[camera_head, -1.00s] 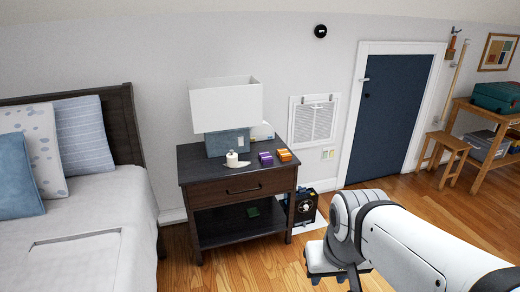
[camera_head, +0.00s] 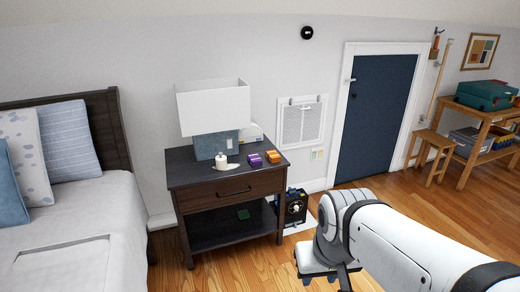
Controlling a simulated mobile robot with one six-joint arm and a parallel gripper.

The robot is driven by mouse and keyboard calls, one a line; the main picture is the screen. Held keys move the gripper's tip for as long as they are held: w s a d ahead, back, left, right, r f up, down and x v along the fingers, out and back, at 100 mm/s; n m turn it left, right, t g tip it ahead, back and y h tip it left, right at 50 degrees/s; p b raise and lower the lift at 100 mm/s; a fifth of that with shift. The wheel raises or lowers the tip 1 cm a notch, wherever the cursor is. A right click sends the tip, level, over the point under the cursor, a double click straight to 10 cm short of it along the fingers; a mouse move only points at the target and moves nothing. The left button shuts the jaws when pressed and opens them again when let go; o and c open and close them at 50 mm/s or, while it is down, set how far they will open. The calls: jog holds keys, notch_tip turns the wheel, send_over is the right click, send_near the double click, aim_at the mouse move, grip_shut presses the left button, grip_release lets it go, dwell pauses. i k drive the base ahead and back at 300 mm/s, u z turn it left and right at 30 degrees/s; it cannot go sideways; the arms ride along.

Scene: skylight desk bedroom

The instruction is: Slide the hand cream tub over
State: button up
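On the dark nightstand (camera_head: 195,178) stands a small white rounded item with a narrow top (camera_head: 221,161); it may be the hand cream tub, but it is too small to be sure. A flat pale piece lies against its right side. To the right are a purple box (camera_head: 255,161) and an orange box (camera_head: 273,156). My arm reaches in from the lower right. My gripper (camera_head: 326,279) is low, in front of and to the right of the nightstand, well apart from these items. Its fingers are partly cut off by the bottom edge.
A lamp with a white shade (camera_head: 212,106) stands at the nightstand's back. The bed (camera_head: 75,235) is close on the left. A black box-like device (camera_head: 293,207) sits on the floor right of the nightstand. Wooden floor (camera_head: 250,268) is open in front.

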aim_at(220, 167)
jog(key=u, duration=0.2)
jog(key=i, duration=2.75)
jog(key=z, duration=0.25)
